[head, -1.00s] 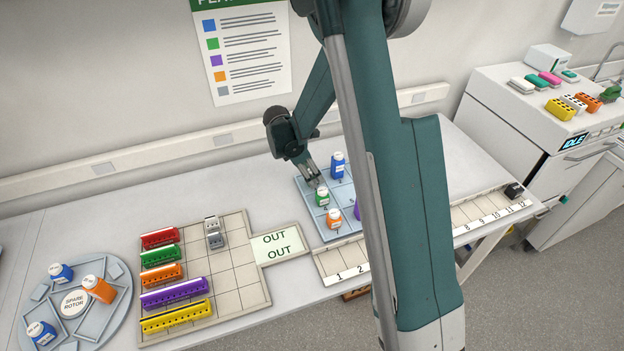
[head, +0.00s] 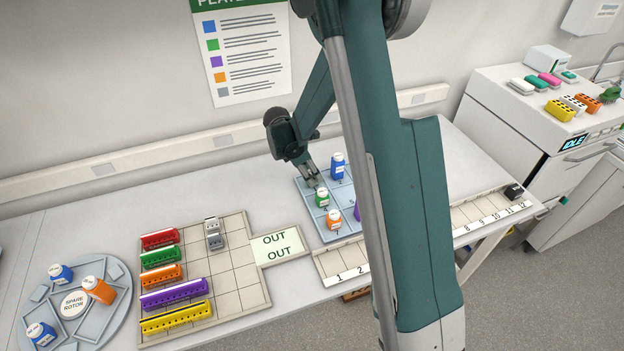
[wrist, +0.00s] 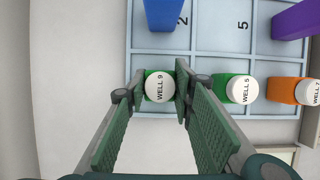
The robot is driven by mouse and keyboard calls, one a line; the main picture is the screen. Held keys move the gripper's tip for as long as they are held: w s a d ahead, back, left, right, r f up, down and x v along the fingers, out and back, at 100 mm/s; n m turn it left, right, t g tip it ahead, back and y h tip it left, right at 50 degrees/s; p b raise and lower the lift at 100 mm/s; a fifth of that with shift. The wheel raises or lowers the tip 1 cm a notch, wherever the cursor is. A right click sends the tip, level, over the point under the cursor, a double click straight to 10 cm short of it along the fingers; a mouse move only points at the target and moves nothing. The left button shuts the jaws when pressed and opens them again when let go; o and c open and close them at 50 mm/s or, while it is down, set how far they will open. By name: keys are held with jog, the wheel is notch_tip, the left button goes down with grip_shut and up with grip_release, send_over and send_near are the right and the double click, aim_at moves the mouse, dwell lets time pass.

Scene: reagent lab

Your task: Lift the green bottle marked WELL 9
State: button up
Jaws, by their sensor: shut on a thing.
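The green bottle marked WELL 9 (wrist: 158,88) stands between my fingers in the wrist view, its white cap facing the camera. My gripper (wrist: 161,84) is shut on it, one finger pad on each side. In the head view my gripper (head: 313,183) is at the left part of the blue tray, and I cannot make out the held bottle there. Another green bottle, marked WELL 5 (wrist: 234,87), stands to its right in the wrist view; it also shows in the head view (head: 322,198).
On the blue tray (wrist: 200,60), a blue bottle (wrist: 159,14), a purple bottle (wrist: 297,20) and an orange WELL 7 bottle (wrist: 282,88) stand around. Coloured racks on a gridded board (head: 235,285) and a round spare rotor (head: 120,315) lie to the left.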

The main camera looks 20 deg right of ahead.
jog(key=shift+r, duration=0.1)
jog(key=shift+r, duration=4.95)
jog(key=shift+a+f, duration=0.1)
jog(key=shift+f, duration=0.05)
